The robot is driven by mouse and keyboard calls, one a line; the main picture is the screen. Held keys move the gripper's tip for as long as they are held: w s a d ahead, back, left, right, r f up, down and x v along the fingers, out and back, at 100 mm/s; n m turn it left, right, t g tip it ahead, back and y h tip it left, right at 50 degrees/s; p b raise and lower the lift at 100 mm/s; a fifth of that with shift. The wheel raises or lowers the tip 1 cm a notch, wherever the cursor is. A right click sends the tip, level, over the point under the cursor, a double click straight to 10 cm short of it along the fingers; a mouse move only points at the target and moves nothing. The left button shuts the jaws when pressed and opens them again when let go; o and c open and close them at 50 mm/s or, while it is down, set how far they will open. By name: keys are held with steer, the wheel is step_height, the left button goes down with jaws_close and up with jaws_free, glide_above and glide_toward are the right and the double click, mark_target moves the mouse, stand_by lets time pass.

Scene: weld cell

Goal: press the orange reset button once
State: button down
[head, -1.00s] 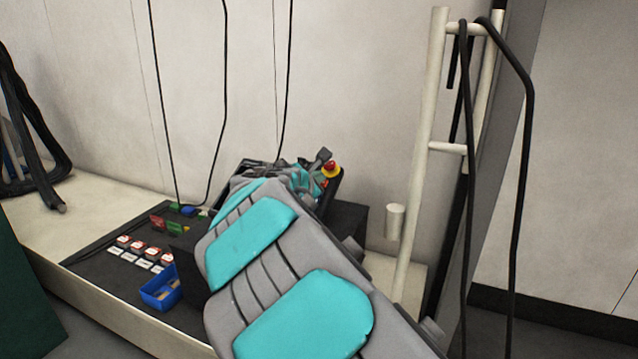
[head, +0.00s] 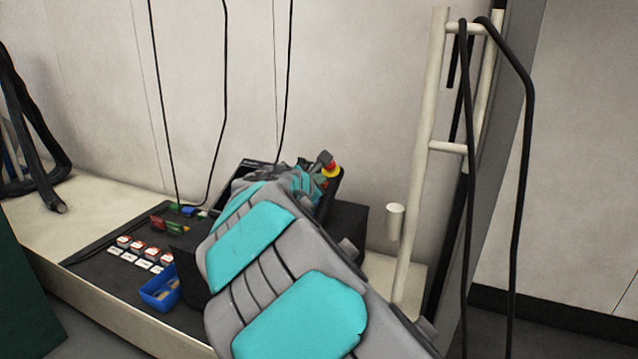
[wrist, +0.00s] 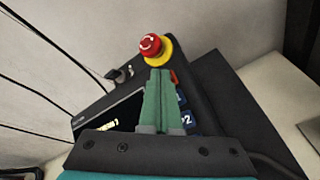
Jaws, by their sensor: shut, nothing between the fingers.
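My gripper (wrist: 158,74) is shut and empty, its two green fingers together over the control panel in the wrist view. The orange button (wrist: 174,77) shows just right of the fingertips, partly covered by them. I cannot tell whether the fingers touch the panel. Beyond the tips stands a red mushroom stop button (wrist: 150,44) on a yellow ring (wrist: 158,54). In the head view my arm hides most of the panel; the red stop button (head: 331,166) shows at its right end.
Blue buttons (wrist: 186,118) lie right of the fingers and a dark screen (wrist: 92,120) left. In the head view, a blue bin (head: 158,294) and rows of small red-and-white blocks (head: 138,246) sit on the dark mat (head: 100,262). A cable rack (head: 421,150) stands at the right.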

steer(key=shift+s+a+r+p, duration=0.1)
steer(key=shift+s+r+p, duration=0.25)
steer(key=shift+r+p, duration=0.45)
steer(key=r+p, duration=0.1)
steer(key=s+r+p, duration=0.1)
steer(key=r+p, duration=0.1)
steer(key=s+a+r+p, duration=0.1)
steer(key=shift+s+r, duration=0.1)
steer(key=shift+r, duration=0.1)
steer(key=shift+d, duration=0.15)
stand_by(0.6)
